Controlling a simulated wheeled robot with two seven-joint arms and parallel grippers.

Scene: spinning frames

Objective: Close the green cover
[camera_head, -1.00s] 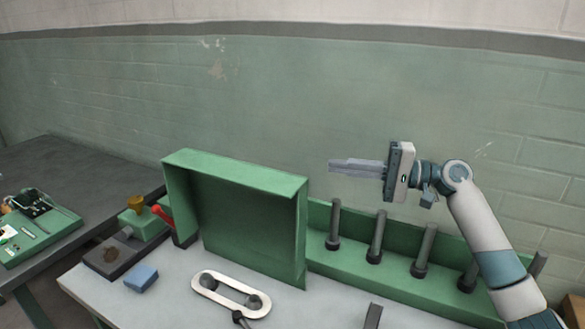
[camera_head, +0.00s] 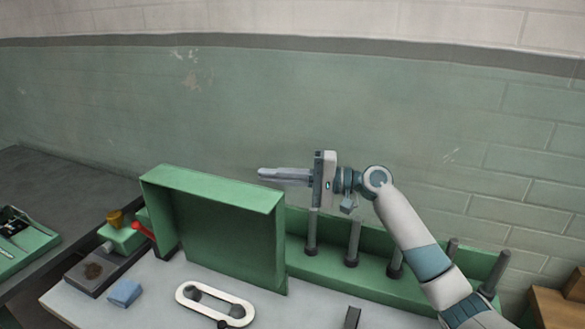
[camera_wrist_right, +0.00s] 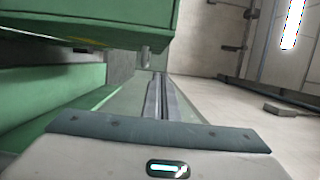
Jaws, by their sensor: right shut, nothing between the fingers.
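The green cover (camera_head: 225,235) stands upright and open on the light grey worktable, its hollow side facing me. It also shows large at the upper left of the right wrist view (camera_wrist_right: 85,22). My right gripper (camera_head: 262,174) is shut and empty. Its fingers point left, level with the cover's top edge and apparently behind it. In the right wrist view the closed fingers (camera_wrist_right: 158,100) lie just right of the cover, and I cannot tell whether they touch it. My left gripper is not in view.
A green base with several grey upright spindles (camera_head: 353,243) extends right of the cover. A belt loop on two pulleys (camera_head: 215,306) lies in front. A blue block (camera_head: 125,292) and a green device with a red lever (camera_head: 143,229) are at left.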

